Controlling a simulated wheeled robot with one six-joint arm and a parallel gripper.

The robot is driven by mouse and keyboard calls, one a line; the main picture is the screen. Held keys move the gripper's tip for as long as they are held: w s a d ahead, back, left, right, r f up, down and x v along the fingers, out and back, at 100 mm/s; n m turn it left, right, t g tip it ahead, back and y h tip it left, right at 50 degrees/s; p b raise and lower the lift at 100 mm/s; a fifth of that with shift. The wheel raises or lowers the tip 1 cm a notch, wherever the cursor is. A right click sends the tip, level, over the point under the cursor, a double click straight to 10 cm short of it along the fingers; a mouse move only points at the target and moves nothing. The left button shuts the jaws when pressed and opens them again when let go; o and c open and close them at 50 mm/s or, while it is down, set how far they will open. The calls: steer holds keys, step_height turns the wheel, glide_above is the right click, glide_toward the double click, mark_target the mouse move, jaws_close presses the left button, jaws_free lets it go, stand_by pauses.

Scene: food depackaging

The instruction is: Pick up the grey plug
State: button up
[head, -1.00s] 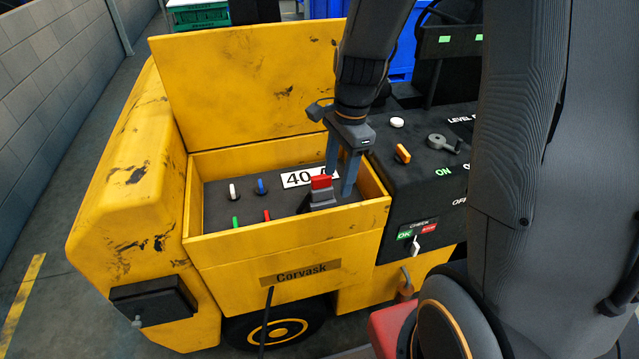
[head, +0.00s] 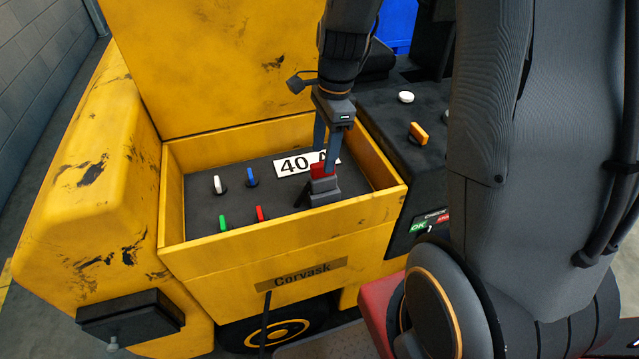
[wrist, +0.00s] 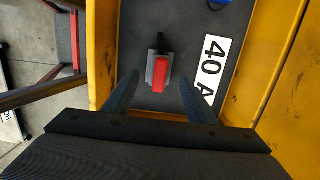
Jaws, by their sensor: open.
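The grey plug (head: 326,187) has a grey body with a red top and a short black lead end. It stands on the dark panel inside the yellow box, near the front right. In the wrist view the plug (wrist: 150,72) shows between the tips of the two fingers, with a gap on each side. My gripper (head: 324,165) is open and points down at the plug from above. I cannot tell how far the fingertips are above the panel.
White, blue, green and red small connectors (head: 219,186) stand on the left of the panel. A white "40 A" label (head: 292,163) lies behind the plug. The yellow box's walls (head: 290,240) rise around the panel, and its raised lid (head: 210,70) stands behind.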

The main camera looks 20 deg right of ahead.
mark_target(321, 176)
steer(key=shift+w+f, duration=0.25)
steer(key=shift+f, duration=0.35)
steer(key=shift+s+a+f+p, duration=0.15)
steer(key=shift+f+p, duration=0.15)
steer(key=shift+f, duration=0.9)
steer(key=shift+a+f+p, duration=0.1)
steer(key=shift+f+p, duration=0.2)
steer(key=shift+f, duration=0.95)
steer(key=shift+s+a+f+p, duration=0.15)
steer(key=shift+f+p, duration=0.15)
steer(key=shift+f, duration=0.9)
steer(key=shift+w, duration=0.1)
jaws_close()
